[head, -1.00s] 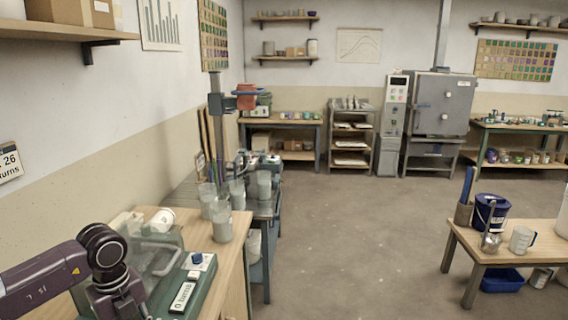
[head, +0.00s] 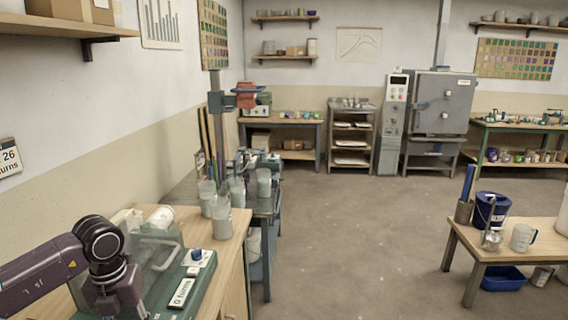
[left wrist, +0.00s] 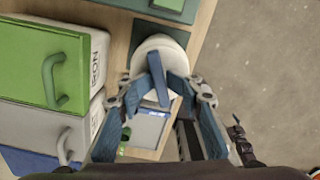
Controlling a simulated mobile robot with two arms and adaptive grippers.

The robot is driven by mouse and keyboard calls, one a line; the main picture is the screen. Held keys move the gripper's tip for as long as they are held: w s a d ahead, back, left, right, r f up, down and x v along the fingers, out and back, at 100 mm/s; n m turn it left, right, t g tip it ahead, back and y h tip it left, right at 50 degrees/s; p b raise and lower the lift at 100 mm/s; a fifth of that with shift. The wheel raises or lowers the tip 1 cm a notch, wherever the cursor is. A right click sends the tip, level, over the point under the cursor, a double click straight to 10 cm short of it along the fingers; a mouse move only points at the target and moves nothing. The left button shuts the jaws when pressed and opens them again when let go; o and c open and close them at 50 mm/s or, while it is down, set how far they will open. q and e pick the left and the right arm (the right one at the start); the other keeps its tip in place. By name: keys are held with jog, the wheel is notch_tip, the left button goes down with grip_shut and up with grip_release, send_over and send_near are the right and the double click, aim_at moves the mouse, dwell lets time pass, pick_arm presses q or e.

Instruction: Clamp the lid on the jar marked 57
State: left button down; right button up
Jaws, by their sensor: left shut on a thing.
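My left arm enters the head view at lower left over a green machine (head: 193,285) on the wooden bench, and its gripper is hidden there. In the left wrist view my left gripper (left wrist: 165,75), with blue fingers, is shut on a narrow blue bar (left wrist: 157,78). The bar lies over a round white thing (left wrist: 160,48), apparently the jar. Whether the bar is seated across the lid I cannot tell. No number 57 is readable. My right gripper is out of view.
The machine has a clear cover (head: 155,255), a blue knob (head: 196,254) and a plate reading "0 turns" (head: 183,292). Several translucent cups (head: 222,220) stand beyond it. Green (left wrist: 45,65) and grey (left wrist: 40,130) drawers are close by in the wrist view. Open floor lies to the right.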

pick_arm(q)
jog(key=shift+s+d+f, duration=0.1)
jog(key=shift+s+f, duration=0.3)
jog(key=shift+f, duration=0.1)
jog(key=c, duration=2)
grip_release()
jog(key=shift+c, duration=0.2)
jog(key=shift+o, duration=1)
jog(key=shift+w+f, duration=0.1)
jog(key=shift+w, duration=0.05)
jog(key=shift+w+f, duration=0.15)
jog(key=shift+w, duration=0.05)
jog(key=shift+a, duration=0.2)
